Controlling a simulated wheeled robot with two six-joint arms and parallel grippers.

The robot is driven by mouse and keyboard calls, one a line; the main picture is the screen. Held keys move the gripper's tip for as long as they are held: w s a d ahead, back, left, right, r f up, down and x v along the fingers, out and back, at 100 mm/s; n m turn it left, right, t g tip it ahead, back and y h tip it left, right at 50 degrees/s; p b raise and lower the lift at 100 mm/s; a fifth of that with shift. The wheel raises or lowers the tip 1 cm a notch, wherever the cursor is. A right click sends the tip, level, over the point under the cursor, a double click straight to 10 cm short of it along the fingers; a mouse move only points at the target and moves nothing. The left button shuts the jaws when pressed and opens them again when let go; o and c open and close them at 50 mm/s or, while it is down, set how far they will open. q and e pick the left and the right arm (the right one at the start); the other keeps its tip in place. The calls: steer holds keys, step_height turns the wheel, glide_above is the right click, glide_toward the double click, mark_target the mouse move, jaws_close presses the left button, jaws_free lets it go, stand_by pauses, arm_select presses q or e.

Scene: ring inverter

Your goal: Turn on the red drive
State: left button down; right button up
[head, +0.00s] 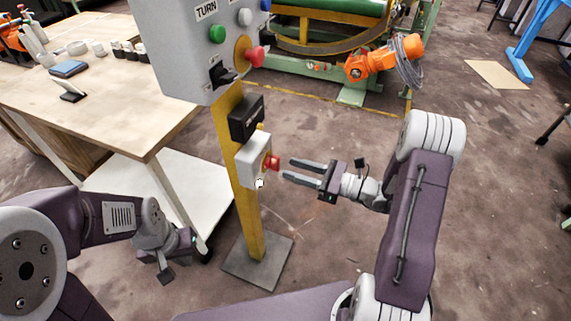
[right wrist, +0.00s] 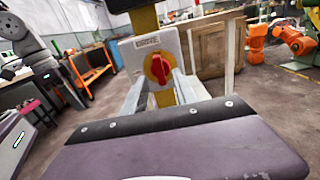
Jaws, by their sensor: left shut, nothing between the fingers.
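The red drive switch is a red rotary knob (head: 272,163) on the side of a small white box (head: 253,160) fixed to a yellow post. In the right wrist view the knob (right wrist: 159,67) sits on a yellow disc on the white box's face (right wrist: 146,50). My right gripper (head: 287,169) is open, with its two fingers pointing at the knob from the right. In the right wrist view its fingers (right wrist: 160,88) show on both sides of the knob; contact cannot be made out. My left gripper (head: 166,272) is shut and empty, low left of the post.
A larger grey control panel (head: 195,60) with buttons and a black switch is higher on the yellow post (head: 249,225). A black box (head: 246,118) is just above the white one. A wooden table (head: 120,115) stands at the left.

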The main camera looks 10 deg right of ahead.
steer(key=v, duration=0.5)
steer(key=shift+s+d+p, duration=0.15)
steer(key=shift+d+p, duration=0.05)
steer(key=shift+p, duration=0.2)
